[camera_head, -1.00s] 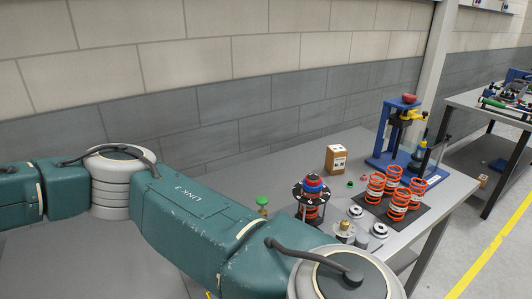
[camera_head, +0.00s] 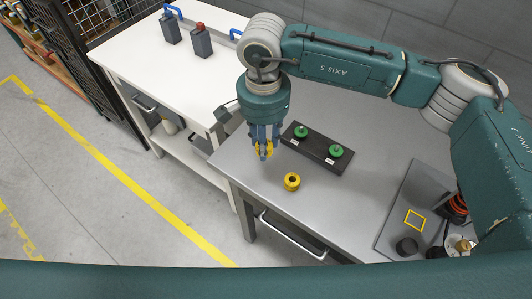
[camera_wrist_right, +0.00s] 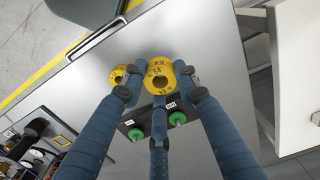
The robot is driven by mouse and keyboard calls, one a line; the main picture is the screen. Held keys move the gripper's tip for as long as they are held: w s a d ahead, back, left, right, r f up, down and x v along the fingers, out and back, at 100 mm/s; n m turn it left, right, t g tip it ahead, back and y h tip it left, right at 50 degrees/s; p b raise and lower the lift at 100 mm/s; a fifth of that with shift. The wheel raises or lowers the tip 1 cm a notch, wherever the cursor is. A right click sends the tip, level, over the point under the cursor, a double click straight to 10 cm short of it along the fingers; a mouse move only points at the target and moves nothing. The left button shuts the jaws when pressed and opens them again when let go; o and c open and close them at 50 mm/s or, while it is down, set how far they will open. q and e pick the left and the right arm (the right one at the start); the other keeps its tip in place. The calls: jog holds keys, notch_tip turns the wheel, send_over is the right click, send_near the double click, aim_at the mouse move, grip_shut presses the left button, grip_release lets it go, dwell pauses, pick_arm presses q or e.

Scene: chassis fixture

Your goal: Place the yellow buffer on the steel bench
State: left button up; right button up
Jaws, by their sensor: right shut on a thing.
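My right gripper (camera_head: 264,155) hangs fingers-down above the grey steel bench (camera_head: 235,165). It is shut on a yellow ring-shaped buffer (camera_head: 269,148), which shows large between the gripper's fingers (camera_wrist_right: 160,85) in the right wrist view (camera_wrist_right: 160,68). The held buffer appears above the bench, clear of its surface. A second yellow buffer (camera_head: 292,182) lies on the bench just right of the gripper. In the wrist view this second buffer (camera_wrist_right: 117,73) is partly hidden by a finger. My left gripper is not in view.
A dark block with two green knobs (camera_head: 318,158) lies beside the gripper. A grey plate with a yellow square outline (camera_head: 396,218) and a black puck (camera_head: 406,246) is at the right. A white table (camera_head: 185,72) adjoins the bench. Bare steel surrounds the second buffer.

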aim_at(264, 168)
notch_tip(264, 168, down, 3)
jog(key=shift+r+p, duration=0.1)
jog(key=shift+p, duration=0.2)
jog(key=shift+f, duration=0.6)
notch_tip(264, 168, down, 3)
jog(key=shift+f+p, duration=0.15)
jog(key=shift+p, duration=0.55)
jog(key=shift+f, duration=0.3)
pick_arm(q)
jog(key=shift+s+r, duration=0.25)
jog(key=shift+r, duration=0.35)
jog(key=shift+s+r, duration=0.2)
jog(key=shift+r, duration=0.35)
pick_arm(e)
jog(key=shift+f, duration=0.1)
jog(key=shift+f+b, duration=0.1)
jog(key=shift+b, duration=0.2)
jog(key=o, duration=1.1)
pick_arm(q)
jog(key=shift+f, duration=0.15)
